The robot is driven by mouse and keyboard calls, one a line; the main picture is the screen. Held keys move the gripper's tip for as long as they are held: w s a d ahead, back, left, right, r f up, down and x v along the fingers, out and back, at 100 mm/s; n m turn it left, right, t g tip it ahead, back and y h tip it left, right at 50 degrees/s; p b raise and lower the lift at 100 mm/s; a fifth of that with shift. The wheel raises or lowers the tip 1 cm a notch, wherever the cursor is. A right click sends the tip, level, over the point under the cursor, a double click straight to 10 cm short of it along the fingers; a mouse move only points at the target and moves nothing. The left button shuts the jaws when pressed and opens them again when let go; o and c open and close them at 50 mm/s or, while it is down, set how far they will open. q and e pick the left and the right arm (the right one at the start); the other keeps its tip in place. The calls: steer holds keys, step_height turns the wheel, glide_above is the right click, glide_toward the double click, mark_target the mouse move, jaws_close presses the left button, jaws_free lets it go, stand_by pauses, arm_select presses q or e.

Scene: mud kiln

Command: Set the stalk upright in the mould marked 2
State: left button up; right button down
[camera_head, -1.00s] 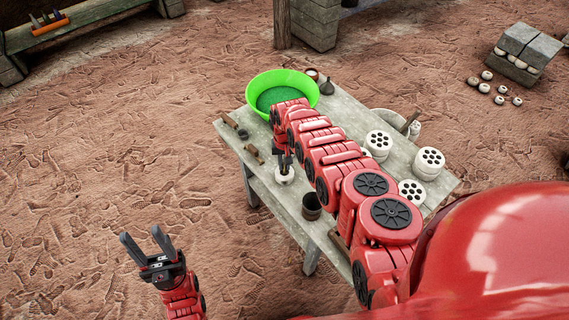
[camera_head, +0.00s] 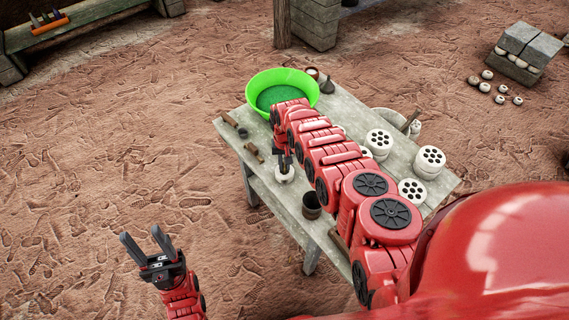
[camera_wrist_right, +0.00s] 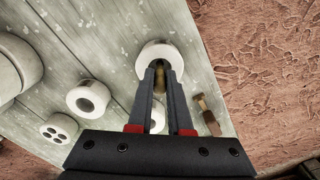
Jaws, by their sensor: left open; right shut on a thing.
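My right gripper (camera_head: 284,160) is shut on the stalk (camera_wrist_right: 159,78), a thin brown piece between its fingers in the right wrist view. The stalk's lower end is over or in the opening of a white round mould (camera_wrist_right: 147,52). I cannot tell how deep it sits or whether it touches the rim. In the head view this white mould (camera_head: 285,175) stands just below the gripper at the table's left side. No number mark can be read on any mould. My left gripper (camera_head: 148,243) is open and empty, off the table at lower left.
On the table (camera_head: 263,190) stand a green basin (camera_head: 310,87), a dark cup (camera_head: 311,204) and several white holed pieces (camera_head: 411,190). Another white ring (camera_wrist_right: 76,98) and a small brown tool (camera_wrist_right: 207,115) lie near the right gripper. My right arm hides the table's middle.

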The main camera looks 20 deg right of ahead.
steer(key=shift+f, duration=0.25)
steer(key=c, duration=0.6)
jaws_free()
steer(key=shift+r, duration=0.1)
step_height(320, 180, up, 7)
steer(key=p, duration=0.6)
steer(key=shift+p, duration=0.4)
